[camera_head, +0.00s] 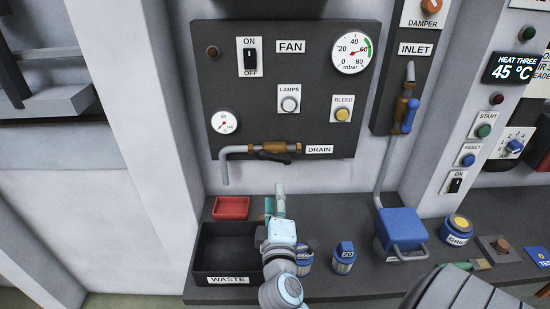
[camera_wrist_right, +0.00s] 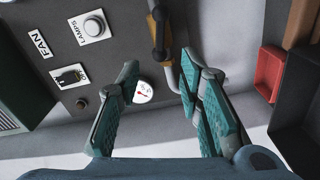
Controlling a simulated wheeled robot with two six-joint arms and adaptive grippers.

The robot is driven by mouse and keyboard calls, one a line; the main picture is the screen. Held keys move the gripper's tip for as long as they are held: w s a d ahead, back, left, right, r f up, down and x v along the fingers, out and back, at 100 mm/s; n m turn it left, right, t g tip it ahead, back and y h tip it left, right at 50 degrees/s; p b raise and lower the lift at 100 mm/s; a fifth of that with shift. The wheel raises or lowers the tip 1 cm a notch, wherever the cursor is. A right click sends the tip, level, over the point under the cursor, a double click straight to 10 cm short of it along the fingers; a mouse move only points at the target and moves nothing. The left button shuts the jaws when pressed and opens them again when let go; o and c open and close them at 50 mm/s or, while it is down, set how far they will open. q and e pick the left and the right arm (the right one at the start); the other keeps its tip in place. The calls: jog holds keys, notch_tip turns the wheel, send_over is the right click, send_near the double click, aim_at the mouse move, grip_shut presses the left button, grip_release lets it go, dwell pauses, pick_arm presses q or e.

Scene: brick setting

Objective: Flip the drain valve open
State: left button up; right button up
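The drain valve is a brass body (camera_head: 268,147) on a grey pipe at the bottom of the dark panel, left of the DRAIN label (camera_head: 319,149). Its black lever (camera_head: 273,156) lies nearly level just under the body, roughly along the pipe. In the right wrist view the brass valve (camera_wrist_right: 161,56) shows beyond the fingertips, partly beside the right-hand finger. My right gripper (camera_head: 275,195) is below the valve, apart from it. In the wrist view its teal fingers (camera_wrist_right: 158,80) are spread with nothing between them. My left gripper is not in view.
A black WASTE bin (camera_head: 228,280) and a red tray (camera_head: 231,208) stand on the counter left of my right gripper. Blue-lidded containers (camera_head: 344,258) and a blue box (camera_head: 402,232) stand to its right. The pipe's downturned end (camera_head: 225,170) hangs left of the valve.

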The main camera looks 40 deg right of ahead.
jog(key=b, duration=0.6)
send_near(274, 160)
jog(key=x, duration=1.1)
jog(key=shift+w, duration=0.1)
